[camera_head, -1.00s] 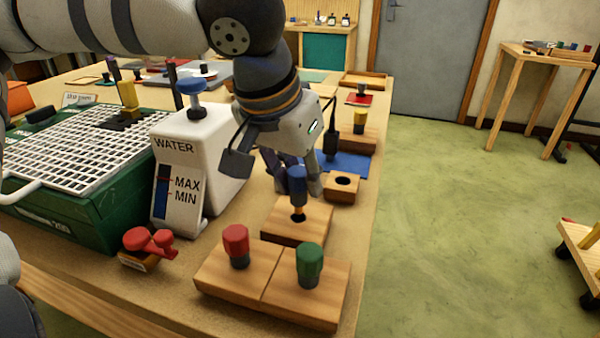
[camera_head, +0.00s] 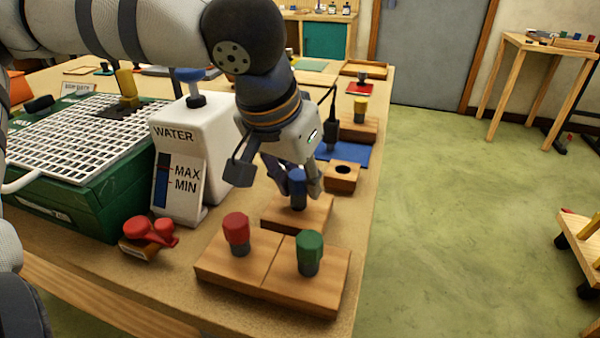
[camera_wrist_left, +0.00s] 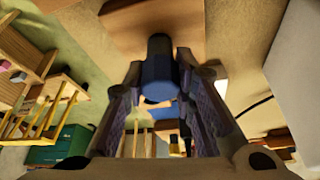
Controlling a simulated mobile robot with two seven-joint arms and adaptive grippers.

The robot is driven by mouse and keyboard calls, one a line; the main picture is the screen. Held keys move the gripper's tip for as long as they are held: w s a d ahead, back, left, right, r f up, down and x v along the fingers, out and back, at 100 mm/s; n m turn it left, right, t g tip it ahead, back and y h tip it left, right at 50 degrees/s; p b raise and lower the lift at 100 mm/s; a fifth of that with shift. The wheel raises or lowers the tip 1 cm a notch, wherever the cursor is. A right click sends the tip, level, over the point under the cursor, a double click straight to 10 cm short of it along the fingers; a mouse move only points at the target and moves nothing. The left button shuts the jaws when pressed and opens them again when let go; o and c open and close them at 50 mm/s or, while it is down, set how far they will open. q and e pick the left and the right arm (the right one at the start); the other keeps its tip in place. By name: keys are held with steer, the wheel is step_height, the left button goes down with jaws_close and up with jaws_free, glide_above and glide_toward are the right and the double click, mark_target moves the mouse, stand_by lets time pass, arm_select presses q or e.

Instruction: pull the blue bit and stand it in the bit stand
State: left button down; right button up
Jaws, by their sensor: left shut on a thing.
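The blue bit (camera_head: 298,190) stands upright at a small wooden block (camera_head: 318,217), its dark lower collar at the block's top. Whether it is fully seated is hard to tell. My left gripper (camera_head: 298,180) reaches down from above and is shut on the blue bit. In the left wrist view, the bit (camera_wrist_left: 158,70) lies between the two fingers, its dark end towards a wooden surface (camera_wrist_left: 150,28). Another wooden block (camera_head: 342,185) with an empty round hole stands just behind, to the right. My right gripper is not in view.
A red bit (camera_head: 237,232) and a green bit (camera_head: 309,250) stand in front in wooden blocks. The white water tank (camera_head: 215,140) is close left of my gripper. A red-topped object (camera_head: 150,238) sits front left. A yellow-topped piece (camera_head: 361,108) stands behind.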

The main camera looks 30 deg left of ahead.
arm_select(q)
steer(key=shift+f, duration=0.2)
steer(key=c, duration=1.2)
jaws_free()
steer(key=shift+c, duration=0.2)
steer(key=v, duration=1.2)
